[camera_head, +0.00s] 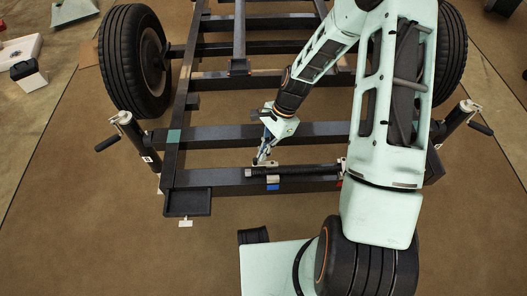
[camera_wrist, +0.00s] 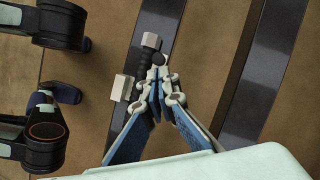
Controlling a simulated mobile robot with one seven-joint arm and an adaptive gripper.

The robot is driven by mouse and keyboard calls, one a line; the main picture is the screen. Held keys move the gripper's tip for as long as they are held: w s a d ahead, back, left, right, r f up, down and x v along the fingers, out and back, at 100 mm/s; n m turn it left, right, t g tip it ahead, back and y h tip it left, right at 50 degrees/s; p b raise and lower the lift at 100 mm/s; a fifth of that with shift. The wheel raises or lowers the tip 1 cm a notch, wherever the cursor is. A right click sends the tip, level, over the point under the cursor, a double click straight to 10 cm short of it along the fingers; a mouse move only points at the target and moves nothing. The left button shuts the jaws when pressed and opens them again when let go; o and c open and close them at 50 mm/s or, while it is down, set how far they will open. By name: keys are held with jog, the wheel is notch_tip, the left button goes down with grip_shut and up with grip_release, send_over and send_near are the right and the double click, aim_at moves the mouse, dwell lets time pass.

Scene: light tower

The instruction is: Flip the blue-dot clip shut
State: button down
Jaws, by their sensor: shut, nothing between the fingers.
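A blue mark (camera_head: 273,187) shows on the front crossbeam in the head view. A small pale clip (camera_head: 273,179) sits just above it, at the dark rod lying along the beam; I cannot tell its exact angle. My gripper (camera_head: 262,158) is shut and empty, a little behind the rod and slightly left of the clip. In the wrist view my gripper's fingertips (camera_wrist: 158,88) meet beside a dark piece with a pale block (camera_wrist: 122,87) and a pale end (camera_wrist: 151,40). Whether they touch it is unclear. No blue mark shows on it there.
The dark frame's front crossbeam (camera_head: 225,178) carries the long dark rod (camera_head: 300,170). A pale bracket (camera_head: 342,164) stands at the rod's right end. Crank jacks (camera_head: 137,143) (camera_head: 458,119) flank the frame. A shallow black tray (camera_head: 188,202) sits front left. Brown floor in front is mostly open.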

jog(key=shift+s+a+n+p, duration=0.15)
jog(key=shift+n+p, duration=0.15)
jog(key=shift+n, duration=0.4)
jog(key=n, duration=0.1)
jog(key=n+g+h, duration=0.1)
jog(key=shift+s+n+p, duration=0.3)
jog(key=shift+s+p, duration=0.05)
jog(key=shift+p, duration=0.05)
jog(key=n, duration=0.1)
jog(key=s+n+h, duration=0.1)
jog(key=n, duration=0.1)
jog(key=shift+n+g+p, duration=0.3)
jog(key=shift+g+p, duration=0.1)
jog(key=n, duration=0.1)
jog(key=n+h, duration=0.1)
jog(key=n, duration=0.1)
jog(key=s+n, duration=0.1)
jog(key=shift+s+d+n+h+p, duration=0.1)
jog(key=shift+d+n+h+p, duration=0.2)
jog(key=shift+h+p, duration=0.1)
jog(key=n, duration=0.2)
jog(key=n+h, duration=0.1)
jog(key=shift+s+d, duration=0.3)
jog(key=shift+w, duration=0.15)
jog(key=shift+w+d, duration=0.35)
jog(key=shift+w, duration=0.25)
